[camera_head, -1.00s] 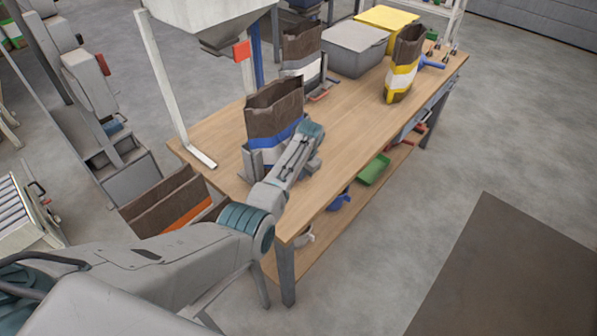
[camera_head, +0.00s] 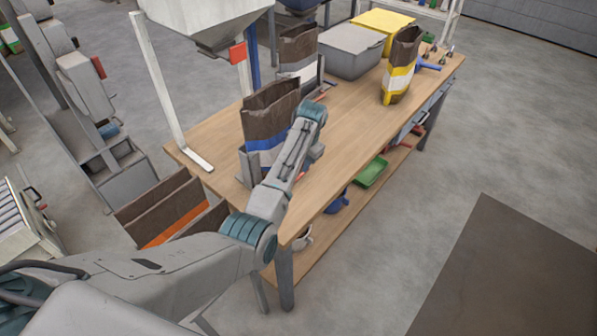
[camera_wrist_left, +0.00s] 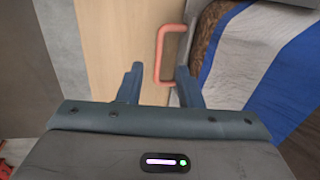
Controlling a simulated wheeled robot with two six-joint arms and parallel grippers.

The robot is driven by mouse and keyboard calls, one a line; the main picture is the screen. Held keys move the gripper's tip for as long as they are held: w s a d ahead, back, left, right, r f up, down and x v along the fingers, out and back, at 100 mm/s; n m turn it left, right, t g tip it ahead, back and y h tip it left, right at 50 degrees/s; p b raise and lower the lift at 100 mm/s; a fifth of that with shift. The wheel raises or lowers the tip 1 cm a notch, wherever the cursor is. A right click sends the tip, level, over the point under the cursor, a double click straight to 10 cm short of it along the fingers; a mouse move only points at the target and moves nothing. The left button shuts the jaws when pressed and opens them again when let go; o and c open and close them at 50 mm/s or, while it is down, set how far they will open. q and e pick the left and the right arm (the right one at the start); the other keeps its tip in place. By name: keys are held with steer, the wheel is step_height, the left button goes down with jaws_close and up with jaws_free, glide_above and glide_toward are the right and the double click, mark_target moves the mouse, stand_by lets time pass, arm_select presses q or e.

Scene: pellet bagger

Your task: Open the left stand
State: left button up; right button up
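The left stand (camera_head: 245,170) is grey and stands on the near part of the wooden bench. It holds an upright brown bag (camera_head: 268,110) with a blue and white band, partly hidden behind my left arm. In the left wrist view a red U-shaped handle (camera_wrist_left: 160,45) stands out beside the bag (camera_wrist_left: 255,50). My left gripper (camera_wrist_left: 159,80) is open, with its fingertips on either side of the handle's long bar and a gap to both. In the head view its fingers are hidden by my arm. My right gripper is not in view.
The bench (camera_head: 350,130) also bears a second bag (camera_head: 298,55) in a stand, a yellow-banded bag (camera_head: 402,65), a grey bin (camera_head: 352,48) and a yellow bin (camera_head: 385,28). A hopper (camera_head: 205,22) hangs above.

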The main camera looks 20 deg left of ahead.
arm_select(q)
steer(key=shift+s+d+r, duration=0.1)
steer(key=shift+d+r, duration=0.05)
steer(key=shift+r, duration=0.65)
steer(key=shift+d+r, duration=0.15)
steer(key=shift+r, duration=0.65)
